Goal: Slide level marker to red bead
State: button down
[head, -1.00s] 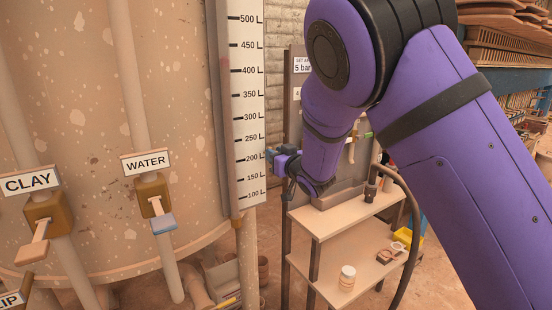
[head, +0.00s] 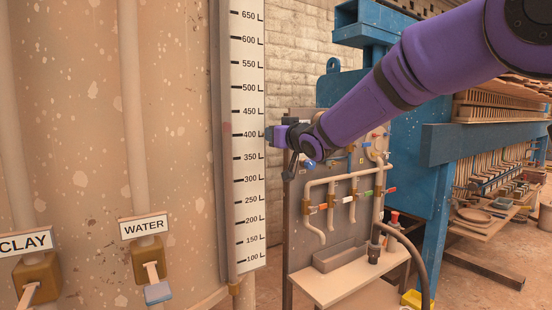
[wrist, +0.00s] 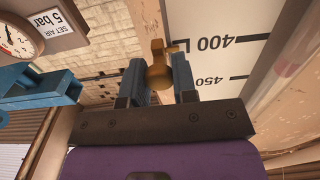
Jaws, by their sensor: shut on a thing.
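In the wrist view, which shows the scale upside down, my gripper (wrist: 158,80) has its two blue fingers closed on the brass level marker (wrist: 158,68). The marker's pointer is beside the 400 line of the white scale (wrist: 220,62). A blurred pinkish-red patch, possibly the red bead (wrist: 290,62), shows in the clear tube (wrist: 278,95), between the 400 and 450 levels. In the head view my gripper (head: 270,135) is at the scale's right edge (head: 249,60), around the 400 mark.
A large speckled tank (head: 80,120) stands left of the scale, with CLAY and WATER valves low on it. Right of the scale are a pipe panel (head: 300,240) with coloured handles, a small shelf (head: 345,285) and a blue press frame (head: 410,170). A pressure gauge (wrist: 18,38) shows in the wrist view.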

jog(key=shift+r, duration=1)
jog(key=c, duration=0.9)
grip_release()
jog(key=v, duration=1)
jog(key=shift+s+d, duration=0.25)
jog(key=shift+s, duration=0.1)
